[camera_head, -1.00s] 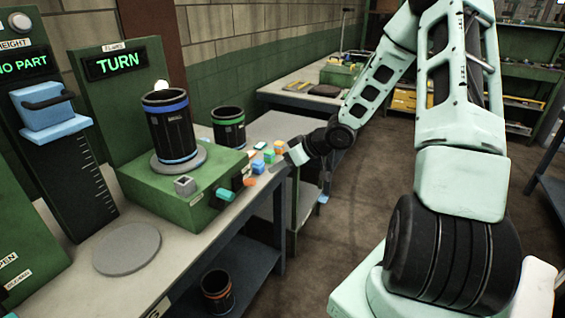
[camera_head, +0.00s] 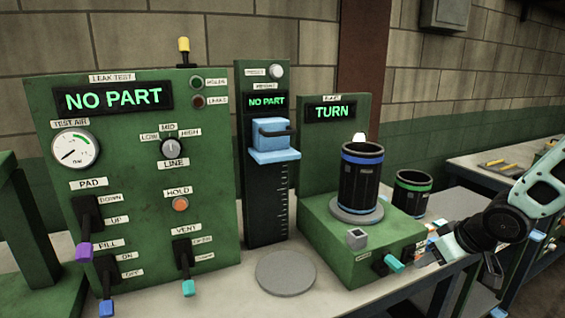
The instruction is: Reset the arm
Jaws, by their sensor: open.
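My arm enters from the right edge of the head view, with its dark wrist low over the bench's right end. My gripper (camera_head: 467,262) is open and shows no object between its fingers. It is to the right of the green turning fixture (camera_head: 350,243), whose display reads TURN. A black sleeve with a blue band (camera_head: 361,182) stands upright on the fixture's round grey plate. A black sleeve with a green band (camera_head: 411,196) stands behind and to the right of it. The gripper is apart from both sleeves. Small coloured blocks near the gripper are partly hidden.
A green leak test panel (camera_head: 150,180) with levers and a gauge stands at the left, its display reading NO PART. A dark height gauge (camera_head: 266,215) with a blue block stands beside it, also reading NO PART. A flat grey disc (camera_head: 286,273) lies empty on the bench in front.

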